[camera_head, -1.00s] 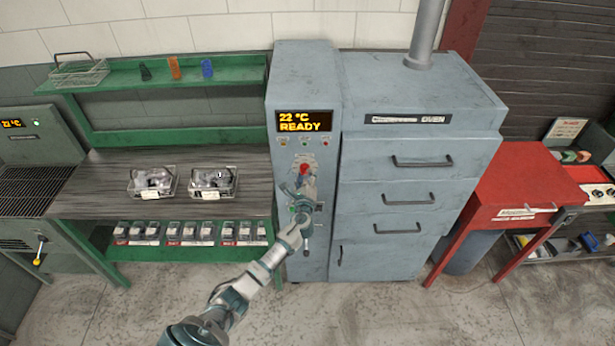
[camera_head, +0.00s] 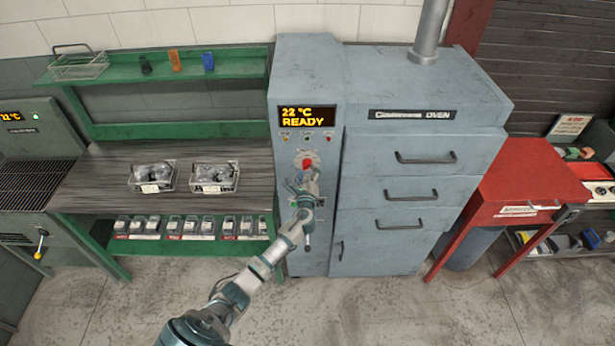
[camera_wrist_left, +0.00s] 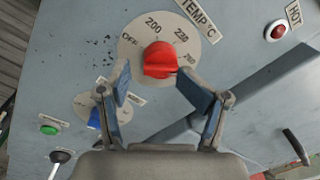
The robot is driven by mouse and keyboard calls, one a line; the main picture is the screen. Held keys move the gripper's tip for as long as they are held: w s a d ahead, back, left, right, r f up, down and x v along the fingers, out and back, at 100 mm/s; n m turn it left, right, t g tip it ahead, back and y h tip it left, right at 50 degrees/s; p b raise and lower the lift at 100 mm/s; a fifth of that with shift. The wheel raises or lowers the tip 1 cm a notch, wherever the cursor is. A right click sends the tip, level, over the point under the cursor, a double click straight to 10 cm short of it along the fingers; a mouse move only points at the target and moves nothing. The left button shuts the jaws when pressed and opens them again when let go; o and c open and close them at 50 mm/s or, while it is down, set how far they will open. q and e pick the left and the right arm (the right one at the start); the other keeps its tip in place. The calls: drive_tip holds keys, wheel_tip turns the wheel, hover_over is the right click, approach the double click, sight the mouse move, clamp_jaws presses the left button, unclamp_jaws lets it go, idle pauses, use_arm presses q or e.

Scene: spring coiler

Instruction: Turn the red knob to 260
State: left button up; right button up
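The red knob (camera_wrist_left: 160,60) sits on a pale round dial marked OFF, 200, 230 and a further number at right that is partly cut, under a "TEMP °C" label. In the head view the red knob (camera_head: 307,162) is on the oven's control column (camera_head: 303,233). My left gripper (camera_wrist_left: 154,74) is open, with one blue-padded finger on each side of the knob's lower part; I cannot tell if they touch it. In the head view the left gripper (camera_head: 302,184) is just below the knob. The display (camera_head: 306,117) reads 22 °C READY. My right gripper is not in view.
A blue knob (camera_wrist_left: 95,118) on a second dial and a green button (camera_wrist_left: 49,130) lie near the left finger. A red lamp (camera_wrist_left: 277,30) is by the HOT label. A workbench (camera_head: 105,170) stands left of the oven, a red table (camera_head: 530,172) right.

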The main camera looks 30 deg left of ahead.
use_arm(q)
drive_tip(key=v, duration=1.1)
drive_tip(key=shift+s+d, duration=0.3)
drive_tip(key=shift+a+f, duration=0.15)
